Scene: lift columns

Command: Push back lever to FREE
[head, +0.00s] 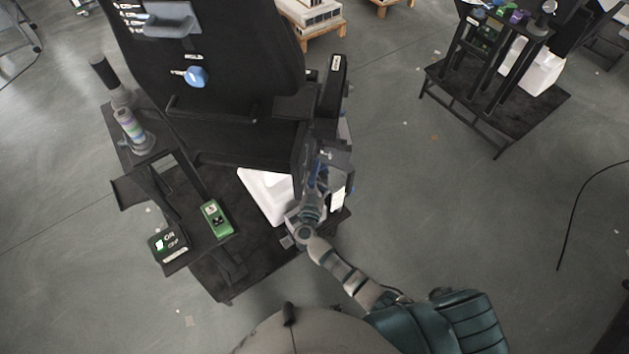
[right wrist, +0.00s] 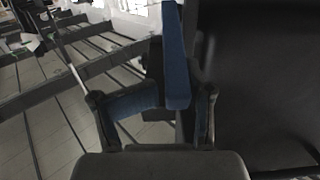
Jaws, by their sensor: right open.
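My right gripper (head: 322,162) is at the right side of the black chair-like column (head: 225,135). It is open. In the right wrist view a long blue bar (right wrist: 177,55) stands upright between the spread fingers (right wrist: 155,98), nearer the right finger. It may be the lever; I cannot tell whether a finger touches it. In the head view the arm and gripper cover most of this spot, and no FREE marking is readable. My left gripper is not in view.
A dark panel (right wrist: 262,80) rises close on the right in the wrist view. A side shelf holds a green box (head: 216,218) and a black labelled box (head: 169,243). A white block (head: 264,194) sits below the column. Open floor lies to the right, with another stand beyond.

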